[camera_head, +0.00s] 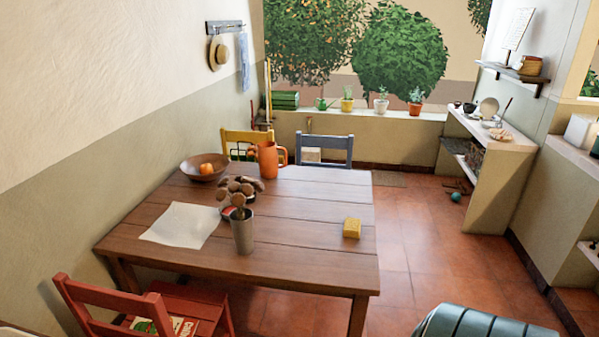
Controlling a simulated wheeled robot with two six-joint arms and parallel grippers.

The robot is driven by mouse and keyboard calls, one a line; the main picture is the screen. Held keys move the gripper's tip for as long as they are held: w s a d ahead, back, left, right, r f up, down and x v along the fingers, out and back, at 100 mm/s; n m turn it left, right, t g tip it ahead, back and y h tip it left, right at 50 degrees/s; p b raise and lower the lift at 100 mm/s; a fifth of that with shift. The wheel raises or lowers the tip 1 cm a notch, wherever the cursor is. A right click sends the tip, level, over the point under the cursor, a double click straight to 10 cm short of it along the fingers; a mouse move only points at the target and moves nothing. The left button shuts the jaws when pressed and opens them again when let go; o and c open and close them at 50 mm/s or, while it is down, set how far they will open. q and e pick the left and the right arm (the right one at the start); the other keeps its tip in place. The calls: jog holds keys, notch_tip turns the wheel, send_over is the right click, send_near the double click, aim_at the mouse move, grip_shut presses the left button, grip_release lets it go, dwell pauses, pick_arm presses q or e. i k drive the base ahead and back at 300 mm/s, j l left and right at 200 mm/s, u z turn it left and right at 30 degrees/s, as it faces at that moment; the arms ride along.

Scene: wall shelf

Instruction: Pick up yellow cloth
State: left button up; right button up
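A small yellow block-shaped thing (351,228), which looks like the folded yellow cloth, lies on the wooden table (300,215) near its right edge. Nothing covers it, and bare tabletop surrounds it. Neither of my grippers shows in the head view.
A grey vase (242,236) with brown heads, a white sheet (180,225), an orange jug (268,160) and a brown bowl (204,168) stand or lie on the table. A red chair (190,300) is in front. A teal ribbed object (480,323) is at bottom right. Tiled floor lies open right of the table.

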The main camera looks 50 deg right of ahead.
aim_at(352, 228)
jog(key=k+z, duration=0.1)
jog(key=z, duration=0.85)
jog(key=i+z, duration=0.1)
jog(key=z, duration=0.9)
jog(key=l+u, duration=0.15)
jog(key=l, duration=0.55)
jog(key=i+l+u, duration=0.2)
jog(key=l+u, duration=0.2)
jog(key=l, duration=0.45)
jog(key=l+u, duration=0.4)
jog(key=l, duration=0.45)
